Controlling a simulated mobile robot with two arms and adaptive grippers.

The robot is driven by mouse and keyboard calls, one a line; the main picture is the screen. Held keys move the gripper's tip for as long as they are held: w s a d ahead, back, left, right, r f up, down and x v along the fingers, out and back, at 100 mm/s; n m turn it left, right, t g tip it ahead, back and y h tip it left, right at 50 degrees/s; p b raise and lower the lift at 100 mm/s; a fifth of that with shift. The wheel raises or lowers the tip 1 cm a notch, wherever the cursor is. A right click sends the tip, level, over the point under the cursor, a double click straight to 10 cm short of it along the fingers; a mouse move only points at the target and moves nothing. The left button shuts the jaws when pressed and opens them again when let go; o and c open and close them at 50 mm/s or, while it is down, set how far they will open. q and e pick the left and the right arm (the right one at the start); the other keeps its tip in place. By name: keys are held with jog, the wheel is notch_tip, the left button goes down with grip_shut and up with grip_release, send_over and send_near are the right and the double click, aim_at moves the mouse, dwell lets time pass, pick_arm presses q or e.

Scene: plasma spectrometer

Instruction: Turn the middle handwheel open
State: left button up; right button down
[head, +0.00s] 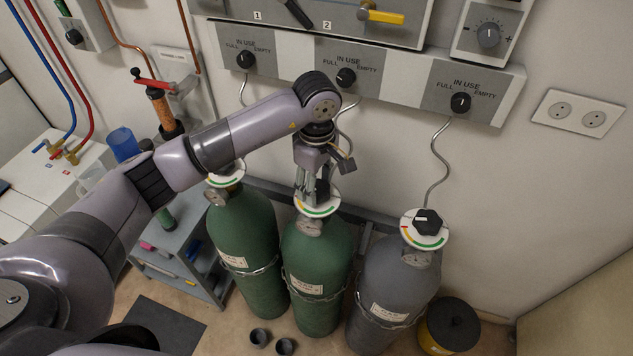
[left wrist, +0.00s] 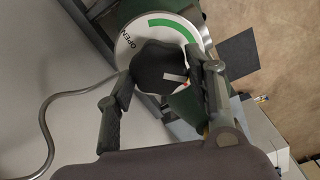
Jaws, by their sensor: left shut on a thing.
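The middle handwheel is a black lobed knob with a white mark, seen in the left wrist view (left wrist: 160,70) on a white disc (left wrist: 135,33) with a green arc and the word OPEN. In the head view the disc (head: 318,209) tops the middle green cylinder (head: 316,265), and the knob is mostly hidden by my gripper. My left gripper (head: 314,192) points down from above, shut on the handwheel; in the left wrist view its fingers (left wrist: 162,85) stand on either side of it. The white mark points away from the word OPEN. My right gripper is not in view.
A green cylinder (head: 243,245) stands to the left and a grey cylinder (head: 398,285) with its own black handwheel (head: 427,222) to the right. A panel with black knobs (head: 461,103) is on the wall behind. A grey cart (head: 180,262) stands left of the cylinders.

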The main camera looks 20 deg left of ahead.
pick_arm(q)
jog(key=shift+f+n+b, duration=0.15)
jog(key=shift+n+b, duration=0.7)
jog(key=shift+n, duration=0.15)
jog(key=shift+n+b, duration=1)
jog(key=shift+n, duration=0.2)
jog(key=n+b, duration=0.3)
jog(key=n, duration=0.3)
jog(key=shift+s+n+b, duration=0.1)
jog(key=shift+n+b, duration=0.2)
jog(key=shift+b, duration=0.1)
jog(key=n+b, duration=0.2)
jog(key=n, duration=0.4)
jog(key=shift+b, duration=0.4)
jog(key=n+b, duration=0.1)
jog(key=n, duration=0.2)
jog(key=shift+d+n, duration=0.1)
jog(key=shift+n, duration=0.2)
jog(key=shift+n+b, duration=0.35)
jog(key=shift+n, duration=1.05)
jog(key=shift+r, duration=0.2)
